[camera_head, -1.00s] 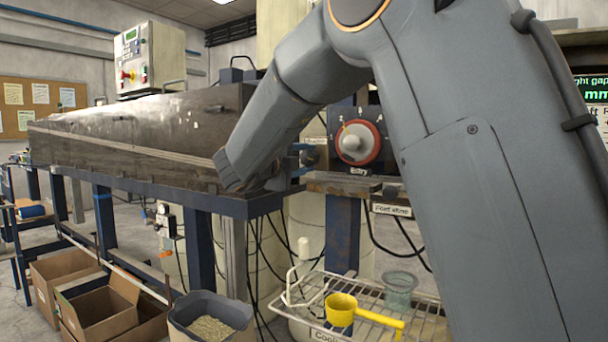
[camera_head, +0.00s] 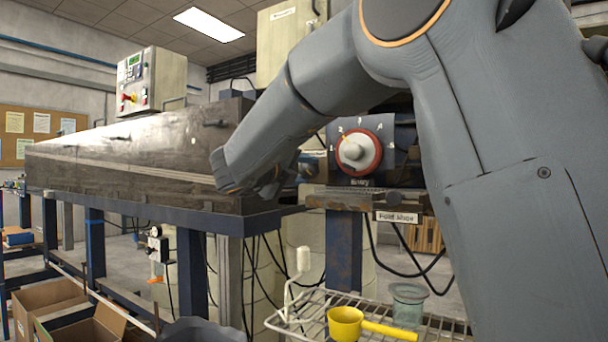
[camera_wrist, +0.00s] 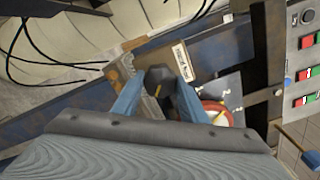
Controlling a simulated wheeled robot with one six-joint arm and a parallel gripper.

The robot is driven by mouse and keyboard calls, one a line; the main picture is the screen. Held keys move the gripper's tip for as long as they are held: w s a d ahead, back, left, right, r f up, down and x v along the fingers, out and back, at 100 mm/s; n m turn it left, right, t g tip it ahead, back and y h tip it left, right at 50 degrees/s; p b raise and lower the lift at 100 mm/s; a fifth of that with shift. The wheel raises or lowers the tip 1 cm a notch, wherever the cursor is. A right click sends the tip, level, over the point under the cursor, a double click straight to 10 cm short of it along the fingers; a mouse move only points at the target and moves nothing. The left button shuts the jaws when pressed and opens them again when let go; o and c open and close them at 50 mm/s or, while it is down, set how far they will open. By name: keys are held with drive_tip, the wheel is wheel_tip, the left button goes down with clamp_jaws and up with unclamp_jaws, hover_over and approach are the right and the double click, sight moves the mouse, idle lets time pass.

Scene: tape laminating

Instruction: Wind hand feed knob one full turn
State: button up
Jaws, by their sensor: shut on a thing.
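In the wrist view, my gripper (camera_wrist: 160,74) has its two blue fingers on either side of a dark, faceted knob (camera_wrist: 163,84), and they are shut on it. It appears to be the hand feed knob; I cannot read a name on it. A white dial knob on a red ring (camera_head: 352,152), above an "Entry" label, sits right of my wrist. The red ring also shows in the wrist view (camera_wrist: 217,113), beside the right finger.
A long metal machine housing (camera_head: 130,150) stands left of my wrist on a blue frame. A labelled plate (camera_head: 397,217) sits below the dial. A wire rack (camera_head: 300,318) holds a yellow scoop (camera_head: 345,325) and a glass cup (camera_head: 408,302). Black cables hang below.

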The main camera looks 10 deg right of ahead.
drive_tip(key=o, duration=1.1)
drive_tip(key=shift+c, duration=0.2)
drive_tip(key=v, duration=0.8)
